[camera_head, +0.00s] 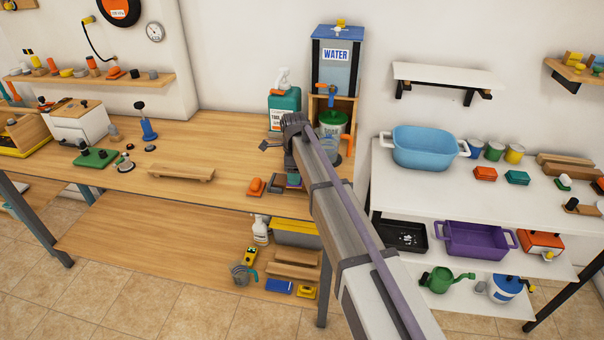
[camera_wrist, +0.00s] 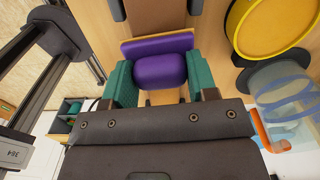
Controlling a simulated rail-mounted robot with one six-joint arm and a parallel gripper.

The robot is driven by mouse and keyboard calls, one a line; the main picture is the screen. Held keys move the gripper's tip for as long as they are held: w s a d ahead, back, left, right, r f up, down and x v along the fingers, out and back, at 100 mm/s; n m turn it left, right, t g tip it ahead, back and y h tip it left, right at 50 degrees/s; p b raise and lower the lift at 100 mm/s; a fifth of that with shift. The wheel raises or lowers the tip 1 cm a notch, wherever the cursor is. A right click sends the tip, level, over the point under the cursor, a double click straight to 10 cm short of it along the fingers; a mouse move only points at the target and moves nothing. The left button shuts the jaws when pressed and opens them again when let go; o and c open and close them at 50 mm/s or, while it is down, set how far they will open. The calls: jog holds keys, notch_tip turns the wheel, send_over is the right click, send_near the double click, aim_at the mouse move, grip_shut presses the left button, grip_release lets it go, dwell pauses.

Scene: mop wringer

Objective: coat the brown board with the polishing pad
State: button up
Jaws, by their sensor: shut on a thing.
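A purple polishing pad (camera_wrist: 160,70) sits between the green fingers of my gripper (camera_wrist: 160,88) in the wrist view. My gripper is shut on it. In the head view my gripper (camera_head: 293,180) is low over the right end of the workbench, mostly hidden by my arm. A light-brown board on feet (camera_head: 181,172) lies on the bench to its left.
A white shelf with a blue tub (camera_head: 424,147) is at right.

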aim_at(278, 179)
jog(key=shift+w+a, duration=0.25)
jog(key=shift+a, duration=0.65)
jog(key=shift+w+a, duration=0.2)
jog(key=shift+a, duration=0.75)
jog(key=shift+w+a, duration=0.25)
jog(key=shift+a, duration=0.65)
jog(key=shift+f, duration=0.15)
jog(key=shift+s+d, duration=0.2)
jog(key=shift+d, duration=0.55)
jog(key=shift+s+d, duration=0.15)
jog(key=shift+d, duration=0.55)
jog(key=shift+s+d, duration=0.35)
jog(key=shift+d, duration=0.9)
jog(key=shift+s+d, duration=0.35)
jog(key=shift+d, duration=0.9)
jog(key=shift+s+d, duration=0.35)
jog(key=shift+d, duration=0.9)
jog(key=shift+s+d, duration=0.3)
jog(key=shift+d, duration=1)
jog(key=shift+s+d, duration=0.3)
jog(key=shift+d, duration=1.05)
jog(key=shift+s+d, duration=0.3)
jog(key=shift+d, duration=1)
jog(key=shift+s+d, duration=0.2)
jog(key=shift+d, duration=0.45)
jog(key=shift+s+d, duration=0.15)
jog(key=shift+d, duration=0.45)
